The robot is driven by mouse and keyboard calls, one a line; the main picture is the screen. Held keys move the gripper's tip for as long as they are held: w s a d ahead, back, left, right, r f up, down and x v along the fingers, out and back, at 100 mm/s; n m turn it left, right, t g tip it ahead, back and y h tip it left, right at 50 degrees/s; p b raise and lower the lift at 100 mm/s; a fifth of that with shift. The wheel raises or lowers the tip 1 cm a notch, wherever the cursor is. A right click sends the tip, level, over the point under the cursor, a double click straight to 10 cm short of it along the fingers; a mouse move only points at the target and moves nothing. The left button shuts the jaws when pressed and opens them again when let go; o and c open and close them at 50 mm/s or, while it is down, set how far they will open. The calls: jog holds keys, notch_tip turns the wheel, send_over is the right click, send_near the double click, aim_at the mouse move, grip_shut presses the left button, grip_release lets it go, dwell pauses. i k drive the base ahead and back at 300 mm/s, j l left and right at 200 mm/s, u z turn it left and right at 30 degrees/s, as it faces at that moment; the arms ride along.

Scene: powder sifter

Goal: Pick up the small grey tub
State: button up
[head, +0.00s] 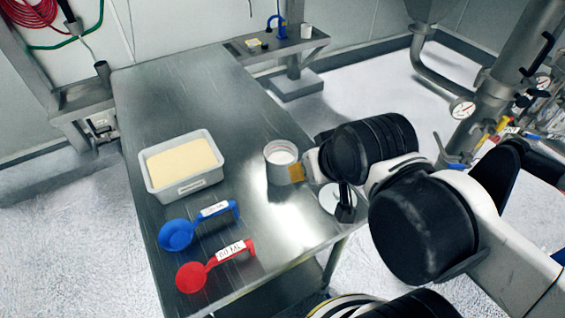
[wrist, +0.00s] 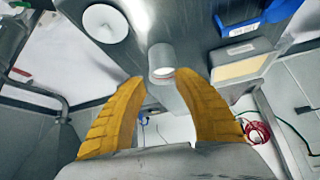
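The small grey tub (head: 279,172) is round and upright on the steel table, with white contents showing inside its rim. In the wrist view the tub (wrist: 162,58) lies beyond my fingertips, roughly centred between them. My gripper (wrist: 175,78) is open and empty, its two yellow fingers spread wide. In the head view one yellow finger (head: 296,173) shows at the tub's right side and overlaps its edge; I cannot tell whether it touches. The rest of the gripper is hidden behind my arm.
A larger rectangular tub (head: 150,182) of pale yellow powder stands left on the table (head: 190,95). A blue scoop (head: 176,235) and a red scoop (head: 191,277) lie in front. A white disc (head: 329,199) lies near the right edge. The table's back is clear.

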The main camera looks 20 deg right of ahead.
aim_at(280, 154)
jog(key=k+j+z, duration=0.15)
jog(key=k+z, duration=0.15)
jog(key=z, duration=0.15)
jog(key=k+z, duration=0.25)
jog(key=z, duration=0.15)
jog(key=k+z, duration=0.3)
jog(key=z, duration=0.15)
